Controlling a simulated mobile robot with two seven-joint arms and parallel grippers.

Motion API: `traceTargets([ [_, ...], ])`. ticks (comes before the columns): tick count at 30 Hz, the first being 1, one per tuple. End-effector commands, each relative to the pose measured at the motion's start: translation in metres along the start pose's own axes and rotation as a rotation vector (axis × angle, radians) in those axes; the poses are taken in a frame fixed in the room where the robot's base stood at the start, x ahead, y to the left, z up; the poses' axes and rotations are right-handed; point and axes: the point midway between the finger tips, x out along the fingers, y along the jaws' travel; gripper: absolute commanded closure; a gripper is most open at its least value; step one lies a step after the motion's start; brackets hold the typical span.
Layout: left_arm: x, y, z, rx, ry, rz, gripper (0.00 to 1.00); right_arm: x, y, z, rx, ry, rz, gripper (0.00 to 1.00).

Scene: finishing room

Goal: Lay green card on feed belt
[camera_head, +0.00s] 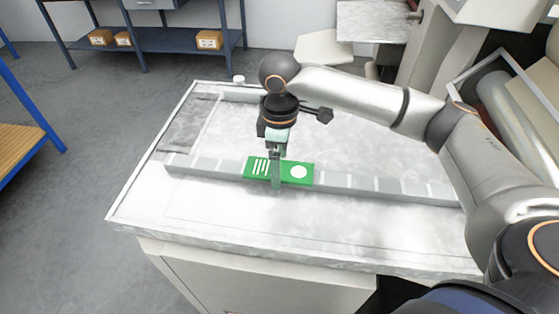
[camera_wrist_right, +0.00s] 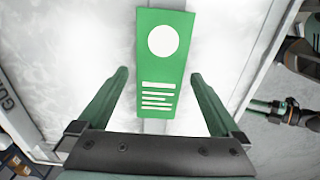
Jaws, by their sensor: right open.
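The green card (camera_head: 298,171), with white bars and a white disc, lies across the feed belt (camera_head: 345,182), a grey segmented strip on the pale table. My right gripper (camera_head: 276,186) is at the card, with one finger showing in front of it. In the right wrist view the card (camera_wrist_right: 161,68) lies between and beyond the two spread fingers (camera_wrist_right: 159,78), with a gap on each side. What looks like my left gripper (camera_wrist_right: 260,104) shows at the right edge of that view, away from the card; its jaws are too small to read.
The pale table (camera_head: 240,222) has a raised rim and free room in front of the belt. A dark grey plate (camera_head: 190,125) lies at its left end. A small white cup-like thing (camera_head: 239,79) stands at the back edge. A blue shelf with boxes (camera_head: 150,38) is behind.

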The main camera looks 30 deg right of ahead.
Motion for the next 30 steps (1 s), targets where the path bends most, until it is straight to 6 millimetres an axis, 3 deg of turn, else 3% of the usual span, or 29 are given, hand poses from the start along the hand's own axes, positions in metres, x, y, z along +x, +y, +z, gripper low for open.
traceTargets([
  [8,0.001,0.0,0.001,0.0,0.001,0.0,0.5,-0.018,0.001,-0.001,0.0,0.004,0.003,0.0],
  [21,0.001,0.0,0.001,0.0,0.001,0.0,0.5,-0.108,0.001,0.0,0.001,0.002,0.004,0.0],
  [30,0.0,0.0,-0.001,0.0,0.001,0.0,0.5,-0.123,0.0,0.0,0.0,0.0,0.0,0.0],
])
